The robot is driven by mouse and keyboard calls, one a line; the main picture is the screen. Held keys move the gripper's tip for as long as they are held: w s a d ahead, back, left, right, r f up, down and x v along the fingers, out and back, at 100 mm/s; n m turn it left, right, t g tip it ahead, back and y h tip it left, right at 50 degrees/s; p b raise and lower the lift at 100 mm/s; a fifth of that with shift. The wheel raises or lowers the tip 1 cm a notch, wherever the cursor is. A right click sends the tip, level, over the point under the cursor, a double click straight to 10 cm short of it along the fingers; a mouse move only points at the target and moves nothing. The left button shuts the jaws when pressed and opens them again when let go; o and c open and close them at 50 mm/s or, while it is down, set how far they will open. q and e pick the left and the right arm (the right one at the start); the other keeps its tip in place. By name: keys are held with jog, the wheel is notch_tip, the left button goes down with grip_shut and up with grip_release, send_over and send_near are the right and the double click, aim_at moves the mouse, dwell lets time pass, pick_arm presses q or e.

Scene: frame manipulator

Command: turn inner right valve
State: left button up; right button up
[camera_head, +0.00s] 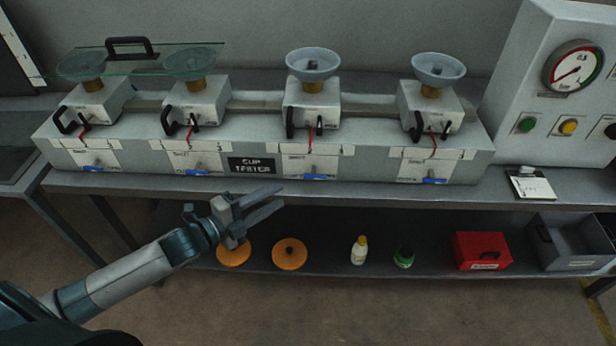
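The cup tester (260,166) is a long grey bench unit with several cup stations. Small blue valve handles sit low on its front. The inner right one (318,177) is below the third station from the left and lies roughly level. The inner left handle (196,172) and outer right handle (434,181) also show. My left gripper (279,198) is in front of the bench edge, below and left of the inner right valve and apart from it. Its two fingers are spread and empty, pointing right. My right gripper is not in view.
A glass sheet (130,62) with a black handle lies over the two left cups. A gauge panel (555,85) stands at right. The lower shelf holds orange discs (290,254), bottles (358,250), a red box (481,250) and a grey bin (575,245).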

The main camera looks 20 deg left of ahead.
aim_at(314, 177)
pick_arm(q)
jog(key=p+x, duration=0.3)
jog(key=x, duration=0.9)
grip_shut()
